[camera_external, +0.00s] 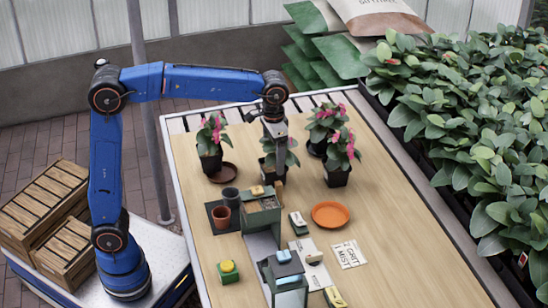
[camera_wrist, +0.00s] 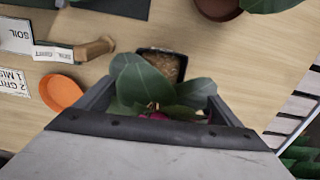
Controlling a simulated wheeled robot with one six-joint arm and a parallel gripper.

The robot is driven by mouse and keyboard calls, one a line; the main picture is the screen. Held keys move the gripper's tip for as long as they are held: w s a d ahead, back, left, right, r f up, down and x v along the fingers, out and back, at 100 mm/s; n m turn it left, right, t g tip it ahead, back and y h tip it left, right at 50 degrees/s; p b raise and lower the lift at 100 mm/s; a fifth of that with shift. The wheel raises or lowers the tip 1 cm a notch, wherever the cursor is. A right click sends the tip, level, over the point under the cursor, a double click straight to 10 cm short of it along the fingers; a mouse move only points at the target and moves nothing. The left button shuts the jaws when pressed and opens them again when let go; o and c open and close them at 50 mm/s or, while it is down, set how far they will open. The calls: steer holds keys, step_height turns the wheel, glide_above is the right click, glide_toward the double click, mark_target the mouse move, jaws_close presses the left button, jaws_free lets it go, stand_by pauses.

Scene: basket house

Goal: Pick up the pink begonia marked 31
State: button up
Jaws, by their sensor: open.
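A potted plant with broad green leaves and a little pink (camera_wrist: 140,85) stands between my gripper's fingers in the wrist view; its black pot (camera_wrist: 165,64) shows beyond the leaves. In the external view this plant (camera_external: 290,158) is partly hidden behind my gripper (camera_external: 279,150). My gripper (camera_wrist: 160,95) is open, its fingers on either side of the leaves; I cannot tell whether they touch. Other pink-flowered plants in black pots stand at the left (camera_external: 210,142), at the back (camera_external: 322,124) and at the right (camera_external: 339,158). No number 31 is readable on any pot.
An orange saucer (camera_external: 330,215) lies right of the green planter box (camera_external: 262,215), also seen in the wrist view (camera_wrist: 62,93). A brown saucer (camera_external: 222,172) lies by the left plant. Cards (camera_external: 348,254) and small tools lie in front. The table's right side is clear.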

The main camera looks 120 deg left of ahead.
mark_target(274, 168)
steer(key=shift+f, duration=3.7)
steer(key=c, duration=1.3)
steer(key=shift+w+r, duration=0.1)
